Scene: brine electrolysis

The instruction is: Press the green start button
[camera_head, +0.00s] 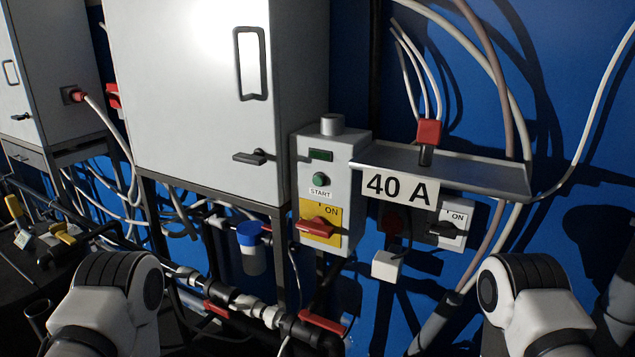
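The green start button (320,179) is a small round button on the front of a grey control box (344,200), above a label that reads START. A dark green display window (320,155) sits above it, and a red rotary switch (317,227) on a yellow plate marked ON sits below it. Nothing covers the button. My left arm shows at the lower left and my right arm at the lower right, both well apart from the box. Neither gripper is in the picture.
A large grey cabinet (200,110) with a black handle (255,157) stands left of the box. A shelf with a 40 A sign (400,188) juts out at its right. A second switch (449,228), hanging cables and pipes with red levers (322,323) surround it.

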